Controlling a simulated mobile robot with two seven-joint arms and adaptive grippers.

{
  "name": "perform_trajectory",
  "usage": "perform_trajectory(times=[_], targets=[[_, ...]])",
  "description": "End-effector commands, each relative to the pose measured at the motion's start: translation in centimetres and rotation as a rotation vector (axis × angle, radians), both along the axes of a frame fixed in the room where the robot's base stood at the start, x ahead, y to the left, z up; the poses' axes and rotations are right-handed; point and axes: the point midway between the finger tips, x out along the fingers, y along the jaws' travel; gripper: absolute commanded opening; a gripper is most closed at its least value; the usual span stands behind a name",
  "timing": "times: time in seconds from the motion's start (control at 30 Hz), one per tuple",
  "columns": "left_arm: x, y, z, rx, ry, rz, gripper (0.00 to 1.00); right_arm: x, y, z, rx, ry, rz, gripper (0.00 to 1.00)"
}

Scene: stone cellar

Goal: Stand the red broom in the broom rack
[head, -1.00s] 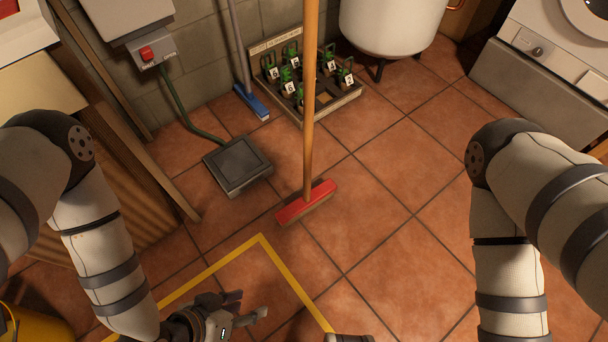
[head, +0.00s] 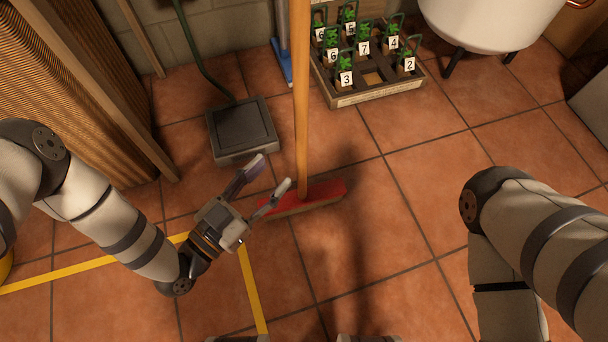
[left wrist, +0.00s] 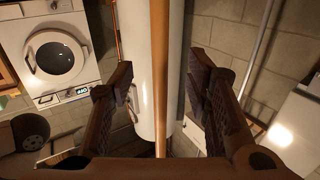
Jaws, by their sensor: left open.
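The red broom stands upright on the tiles, its red head (head: 325,196) on the floor and its long wooden handle (head: 301,100) rising out of the top of the head view. My left gripper (head: 268,180) is open and empty, just left of the handle near the broom head, its fingers pointing toward the handle. In the left wrist view the handle (left wrist: 159,70) runs upright midway between the two open fingers (left wrist: 160,95), seemingly beyond their tips. My right arm (head: 500,230) shows at the right; its gripper is out of view. I cannot make out a broom rack.
A blue broom (head: 282,62) stands by the wall. A wooden tray (head: 380,94) with several numbered plants lies behind the red broom. A white tank (head: 490,20) stands at the back. Tiles at the right are clear.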

Motion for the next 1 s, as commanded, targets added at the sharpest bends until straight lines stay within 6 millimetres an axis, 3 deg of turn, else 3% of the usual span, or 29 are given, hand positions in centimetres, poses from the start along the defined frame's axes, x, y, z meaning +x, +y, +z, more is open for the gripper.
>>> perform_trajectory(times=[0.1,0.5,0.8,1.0], targets=[[2.1,-1.9,-0.3,-0.002,0.002,-0.002,0.44,-0.4,0.0,-0.7,0.001,0.019,0.002,0.4],[7.1,-6.0,0.3,0.0,0.006,-0.002,0.44,-1.1,-0.1,-2.2,0.002,0.061,0.007,0.4],[7.8,-6.6,0.6,0.002,0.007,0.0,0.44,-1.1,-0.1,-2.3,0.004,0.062,0.007,0.4],[7.7,-6.5,0.6,0.002,0.007,0.0,0.0,-1.1,-0.1,-2.3,0.004,0.062,0.007,0.4]])
